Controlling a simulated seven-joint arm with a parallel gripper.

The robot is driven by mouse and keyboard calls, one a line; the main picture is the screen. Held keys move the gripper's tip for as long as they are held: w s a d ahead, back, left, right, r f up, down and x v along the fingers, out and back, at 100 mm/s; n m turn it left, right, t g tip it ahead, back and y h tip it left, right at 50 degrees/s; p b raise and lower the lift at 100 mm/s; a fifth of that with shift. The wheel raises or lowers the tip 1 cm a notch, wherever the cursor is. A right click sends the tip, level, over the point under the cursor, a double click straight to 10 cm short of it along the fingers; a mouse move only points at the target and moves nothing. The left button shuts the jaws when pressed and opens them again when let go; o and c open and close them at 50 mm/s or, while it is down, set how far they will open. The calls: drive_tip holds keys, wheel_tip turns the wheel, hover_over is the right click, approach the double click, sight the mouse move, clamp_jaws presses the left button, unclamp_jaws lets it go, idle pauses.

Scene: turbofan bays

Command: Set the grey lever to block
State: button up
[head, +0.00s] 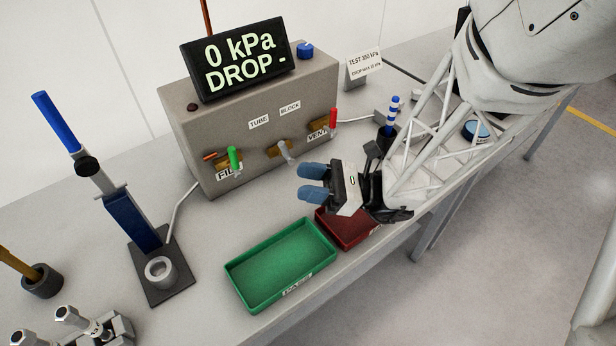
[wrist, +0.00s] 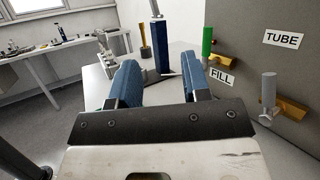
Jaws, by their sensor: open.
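The grey lever (head: 285,152) sits on a brass valve in the middle of the front of the test box, below the TUBE (head: 258,122) and BLOCK (head: 290,108) labels. Its handle leans up and to the left, on the TUBE side. In the wrist view the grey lever (wrist: 268,92) is at the right, upright below the TUBE label (wrist: 283,40). My gripper (head: 312,182) is open and empty, with blue fingertips. It is in front of the box, to the right of and below the lever, apart from it. In the wrist view its fingers (wrist: 162,85) point past the box.
The grey box (head: 225,105) also carries a green FILL lever (head: 234,158) and a red VENT lever (head: 333,118). Its display (head: 240,62) reads 0 kPa, DROP -. A green tray (head: 235,274) and a red tray (head: 348,240) lie before it. A blue-handled stand (head: 130,215) is left.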

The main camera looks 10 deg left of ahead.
drive_tip(key=c, duration=0.4)
drive_tip(key=shift+s+a+f+n+g+h, duration=0.15)
drive_tip(key=shift+s+a+n+g+h, duration=0.25)
drive_tip(key=shift+s, duration=0.1)
clamp_jaws()
drive_tip(key=s+f+n+g+h, duration=0.1)
drive_tip(key=s+f+n+h, duration=0.1)
drive_tip(key=h, duration=0.4)
drive_tip(key=s+f+n+g+h, duration=0.1)
drive_tip(key=s+f+n+h, duration=0.1)
drive_tip(key=s+n+h, duration=0.3)
drive_tip(key=s+f+n+g+h, duration=0.1)
drive_tip(key=s+f+n+h, duration=0.2)
drive_tip(key=h, duration=0.5)
drive_tip(key=shift+s+d+n, duration=0.15)
drive_tip(key=shift+d+n, duration=0.15)
drive_tip(key=shift+n, duration=0.4)
drive_tip(key=w+a+r+n+t+h, duration=0.1)
drive_tip(key=w+a+r+n+t, duration=1)
drive_tip(key=t, duration=0.5)
drive_tip(key=shift+w+r+n+t, duration=0.3)
drive_tip(key=shift+r+n, duration=0.3)
drive_tip(key=shift+r, duration=0.35)
